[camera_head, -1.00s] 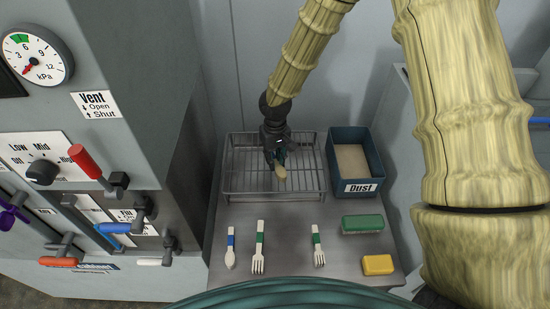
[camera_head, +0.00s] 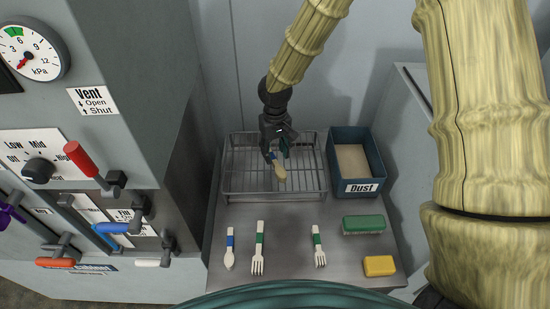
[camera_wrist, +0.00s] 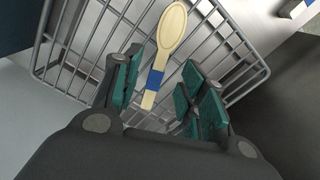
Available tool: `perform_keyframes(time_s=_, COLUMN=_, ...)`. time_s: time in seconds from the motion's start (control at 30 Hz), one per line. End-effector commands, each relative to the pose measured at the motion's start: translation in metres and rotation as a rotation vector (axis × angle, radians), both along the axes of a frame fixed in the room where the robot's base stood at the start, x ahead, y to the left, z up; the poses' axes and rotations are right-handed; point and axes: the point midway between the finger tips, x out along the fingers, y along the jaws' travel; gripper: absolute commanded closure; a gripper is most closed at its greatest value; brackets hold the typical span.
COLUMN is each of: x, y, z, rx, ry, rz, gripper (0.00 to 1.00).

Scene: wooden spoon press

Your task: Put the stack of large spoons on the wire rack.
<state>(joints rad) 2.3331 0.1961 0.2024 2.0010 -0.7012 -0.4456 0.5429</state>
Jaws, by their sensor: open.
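A stack of large wooden spoons (camera_head: 280,174) with a blue band lies on the wire rack (camera_head: 238,184). In the wrist view the spoon stack (camera_wrist: 168,38) shows its bowl pointing away from me and its blue-banded handle between my fingers. My gripper (camera_head: 276,156) is over the rack. The wrist view shows my gripper (camera_wrist: 160,88) open, with green pads apart on either side of the handle and a gap on both sides. The rack's bars (camera_wrist: 225,55) show beneath the spoons. How many spoons are in the stack cannot be told.
A blue bin labelled Dust (camera_head: 377,172) stands right of the rack. In front lie a smaller blue-banded spoon (camera_head: 230,250), two green-banded forks (camera_head: 258,250) (camera_head: 318,246), a green block (camera_head: 364,224) and a yellow block (camera_head: 379,266). A panel with levers (camera_head: 85,160) stands left.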

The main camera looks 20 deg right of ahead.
Motion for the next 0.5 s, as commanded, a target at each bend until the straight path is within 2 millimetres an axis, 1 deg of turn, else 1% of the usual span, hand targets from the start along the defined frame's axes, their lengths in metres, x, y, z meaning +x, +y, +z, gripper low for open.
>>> perform_keyframes(time_s=0.3, x=0.001, y=0.0, z=0.041, rx=0.001, ry=-0.004, rz=0.0, gripper=0.58)
perform_keyframes(time_s=0.5, x=0.001, y=0.0, z=0.065, rx=0.001, ry=-0.003, rz=0.0, gripper=0.58)
